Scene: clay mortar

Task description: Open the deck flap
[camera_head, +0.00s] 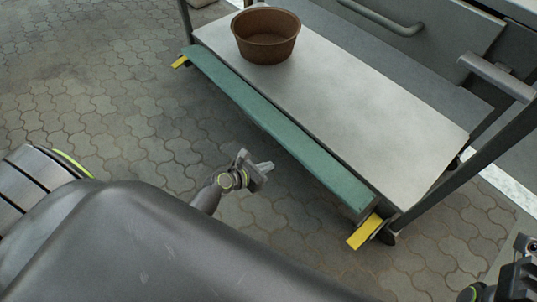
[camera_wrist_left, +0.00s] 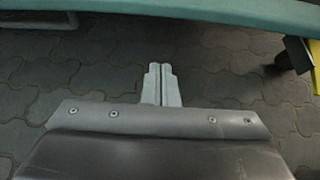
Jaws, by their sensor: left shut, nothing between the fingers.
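A low cart with a pale grey deck (camera_head: 345,88) and a long green front edge (camera_head: 275,122) stands at the upper right of the head view. I cannot tell for sure which panel is the deck flap. The green edge also crosses the top of the left wrist view (camera_wrist_left: 160,14). My left gripper (camera_head: 262,168) is shut and empty, in front of the green edge and apart from it. Its closed fingers show in the left wrist view (camera_wrist_left: 161,75), pointing toward the edge. My right gripper (camera_head: 522,250) is only partly in view at the lower right corner.
A brown bowl (camera_head: 266,38) stands on the far left of the deck. Yellow pieces (camera_head: 365,231) stick out at the cart's corners. Dark posts rise at the cart's ends. A grey body with a bar handle (camera_head: 380,16) lies behind. Paved floor (camera_head: 110,100) is clear at left.

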